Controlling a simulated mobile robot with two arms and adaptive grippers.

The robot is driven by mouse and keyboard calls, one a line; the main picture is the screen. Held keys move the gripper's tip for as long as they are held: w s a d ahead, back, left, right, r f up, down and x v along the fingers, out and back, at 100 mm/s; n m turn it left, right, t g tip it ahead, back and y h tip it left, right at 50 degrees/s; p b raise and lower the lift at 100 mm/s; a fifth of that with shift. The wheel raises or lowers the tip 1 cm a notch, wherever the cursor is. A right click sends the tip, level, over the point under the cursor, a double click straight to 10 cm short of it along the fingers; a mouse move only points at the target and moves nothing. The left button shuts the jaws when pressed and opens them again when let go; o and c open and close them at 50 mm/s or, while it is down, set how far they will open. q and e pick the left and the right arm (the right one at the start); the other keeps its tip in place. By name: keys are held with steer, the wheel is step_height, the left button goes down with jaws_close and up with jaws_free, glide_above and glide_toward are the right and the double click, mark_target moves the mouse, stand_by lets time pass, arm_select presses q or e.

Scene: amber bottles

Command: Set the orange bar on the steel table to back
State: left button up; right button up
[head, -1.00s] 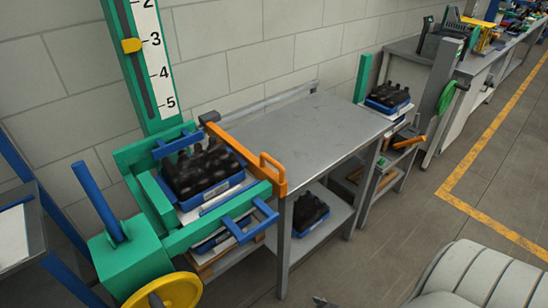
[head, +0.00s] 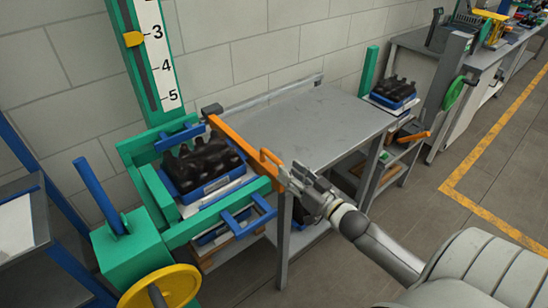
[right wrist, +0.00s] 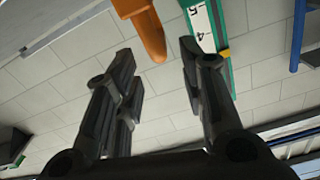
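The orange bar (head: 238,143) lies along the near-left edge of the steel table (head: 325,118), beside the green fixture. My right gripper (head: 297,175) is at that front end, just right of the handle. In the right wrist view my right gripper (right wrist: 157,52) has its two fingers spread apart. My left gripper is out of view.
A blue tray of dark bottles (head: 202,163) sits in the green fixture (head: 185,238) left of the bar. Another bottle tray (head: 394,92) stands beyond the table. A yellow wheel (head: 160,289) is at front left. The steel table top is bare.

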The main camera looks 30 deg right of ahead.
mark_target(274, 157)
steer(key=w, duration=0.2)
steer(key=w+p, duration=0.1)
steer(key=w, duration=0.5)
steer(key=shift+w+a, duration=0.15)
steer(key=shift+a, duration=0.15)
jaws_close()
